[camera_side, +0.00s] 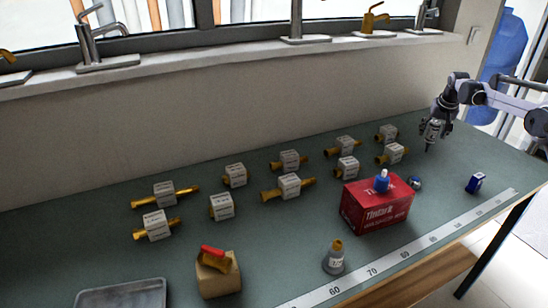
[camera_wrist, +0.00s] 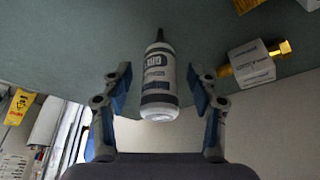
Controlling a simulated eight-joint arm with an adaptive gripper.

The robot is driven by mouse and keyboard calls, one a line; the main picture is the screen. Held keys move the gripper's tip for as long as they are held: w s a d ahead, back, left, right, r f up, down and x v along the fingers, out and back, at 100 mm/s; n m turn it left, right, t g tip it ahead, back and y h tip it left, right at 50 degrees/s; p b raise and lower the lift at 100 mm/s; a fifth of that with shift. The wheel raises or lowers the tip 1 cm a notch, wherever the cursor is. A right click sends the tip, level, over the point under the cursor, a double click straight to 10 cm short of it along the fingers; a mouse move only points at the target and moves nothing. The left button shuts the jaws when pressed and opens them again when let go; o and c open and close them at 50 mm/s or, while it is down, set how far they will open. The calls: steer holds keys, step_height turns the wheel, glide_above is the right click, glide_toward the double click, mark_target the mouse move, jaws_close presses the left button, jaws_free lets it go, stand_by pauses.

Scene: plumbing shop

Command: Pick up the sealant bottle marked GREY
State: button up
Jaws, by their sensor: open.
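A pale grey bottle (camera_wrist: 159,88) with a dark nozzle and dark label bands lies between the fingers of my gripper (camera_wrist: 159,82) in the wrist view. Its large lettering is too small to read surely. The fingers are open, with a narrow gap on each side of it. In the side view my gripper (camera_side: 435,129) is over the far right of the bench, around a greyish bottle (camera_side: 433,131) whose dark tip points down. Whether the tip touches the bench is unclear.
Several labelled brass fittings, a cardboard block (camera_side: 218,276), a grey tray (camera_side: 122,296) and a ruler (camera_side: 410,253) lie further left and in front.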

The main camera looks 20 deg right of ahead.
steer(key=shift+x, duration=0.95)
jaws_close()
